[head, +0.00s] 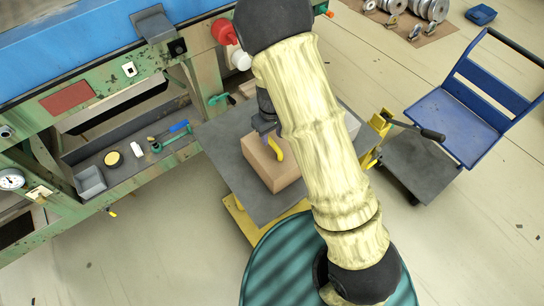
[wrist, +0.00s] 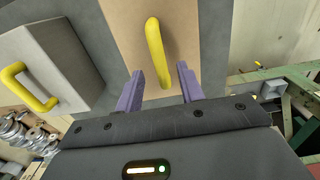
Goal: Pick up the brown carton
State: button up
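The brown carton (head: 268,172) sits on a dark grey platform (head: 222,150), with a yellow handle on its top. In the wrist view the carton (wrist: 190,30) fills the upper middle, and its yellow handle (wrist: 155,50) runs lengthwise between my purple fingers. My gripper (wrist: 161,70) is open, with a gap on both sides of the handle and nothing held. In the head view my gripper (head: 269,132) is over the carton, partly hidden by my arm.
A grey box (wrist: 65,60) with its own yellow handle stands beside the carton. A green machine frame (head: 105,95) with a tool shelf is on the left. A blue trolley (head: 455,120) stands right. Coils (head: 430,10) lie on a mat at the back.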

aim_at(272, 142)
jog(key=shift+s+d+f+p, duration=0.1)
jog(key=shift+f+p, duration=0.4)
jog(key=shift+f, duration=0.1)
jog(key=shift+f+p, duration=0.65)
jog(key=shift+f, duration=1.25)
jog(key=shift+c, duration=0.5)
grip_shut()
